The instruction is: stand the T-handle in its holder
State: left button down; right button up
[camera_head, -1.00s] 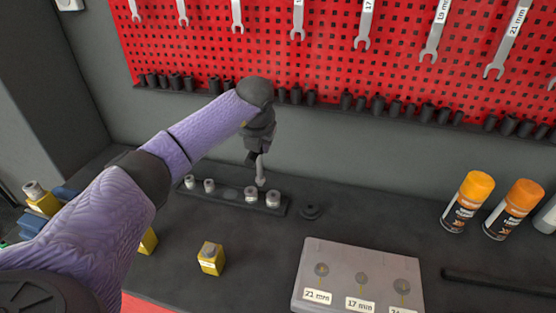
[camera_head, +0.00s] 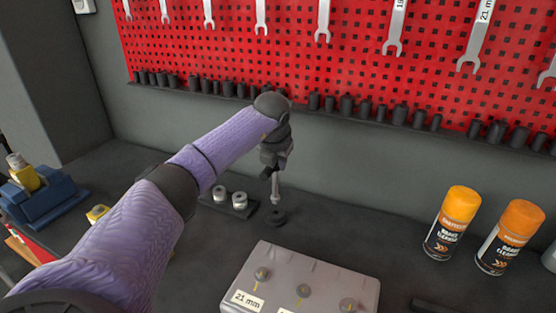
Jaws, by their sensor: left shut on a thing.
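My left gripper (camera_head: 272,166) is shut on the T-handle (camera_head: 276,188), whose grey metal shaft points down, close to upright. The grip hides the handle's upper part. The holder, a small round black base (camera_head: 276,217), sits on the dark bench just below the shaft's lower end. The tip looks very close above the holder; I cannot tell whether it touches. My right gripper is not in view.
A grey labelled box (camera_head: 262,257) stands in front. Two orange-capped spray cans (camera_head: 453,222) (camera_head: 509,237) stand at right. The red pegboard (camera_head: 285,60) rises behind.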

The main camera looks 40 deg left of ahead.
aim_at(276, 173)
pick_arm(q)
notch_tip(276, 173, down, 3)
jog(key=shift+r, duration=0.2)
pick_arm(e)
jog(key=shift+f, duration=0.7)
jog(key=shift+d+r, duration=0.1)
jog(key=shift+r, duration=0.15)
pick_arm(q)
jog(key=shift+f, duration=0.15)
jog(key=shift+f+b, duration=0.35)
jog(key=shift+f, duration=0.45)
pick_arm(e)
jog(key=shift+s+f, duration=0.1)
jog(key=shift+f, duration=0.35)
pick_arm(q)
grip_release()
